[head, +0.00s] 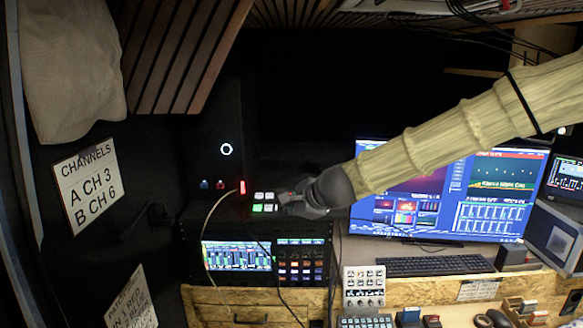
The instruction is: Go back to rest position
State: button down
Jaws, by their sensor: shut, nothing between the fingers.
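My gripper (289,202) is dark and small in the head view, at the end of my arm, which comes in from the upper right in a pale ribbed sleeve. The fingers look shut, with nothing seen between them. They point left, at the right side of a small panel of lit green and white buttons (264,202). I cannot tell whether the fingertips touch the panel. My wrist and sleeve hide part of the wide monitor (490,215).
A rack unit with lit screens (237,256) sits below the button panel. A keyboard (435,265) and a white control box (364,287) lie on the wooden desk. A red light (242,187) and a cable are left of the buttons. A channels sign (88,183) hangs left.

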jog(key=s+d+f+n+g+h+b, duration=0.1)
jog(key=s+d+f+n, duration=0.4)
jog(key=f, duration=0.9)
jog(key=s+d+f+g+h+b, duration=0.1)
jog(key=s+d+f+g+h, duration=0.1)
jog(key=s+f, duration=0.8)
jog(key=s+d+f+n+g+h+b, duration=0.1)
jog(key=s+d+f+n, duration=0.25)
jog(key=f, duration=1.35)
jog(key=s+d+f+n+g, duration=0.1)
jog(key=s+d+f, duration=0.3)
jog(key=s, duration=0.6)
jog(key=s+d+f+n+g+h+b, duration=0.1)
jog(key=s+d+f+n, duration=0.3)
jog(key=s+f, duration=0.4)
jog(key=s+d+f+n+g+h+b, duration=0.1)
jog(key=s+d+f+n+g, duration=0.2)
jog(key=s, duration=1)
notch_tip(320, 180, down, 3)
jog(key=shift+s+d+r, duration=0.1)
jog(key=shift+s+d, duration=0.1)
jog(key=shift+d, duration=0.55)
jog(key=shift+n, duration=0.25)
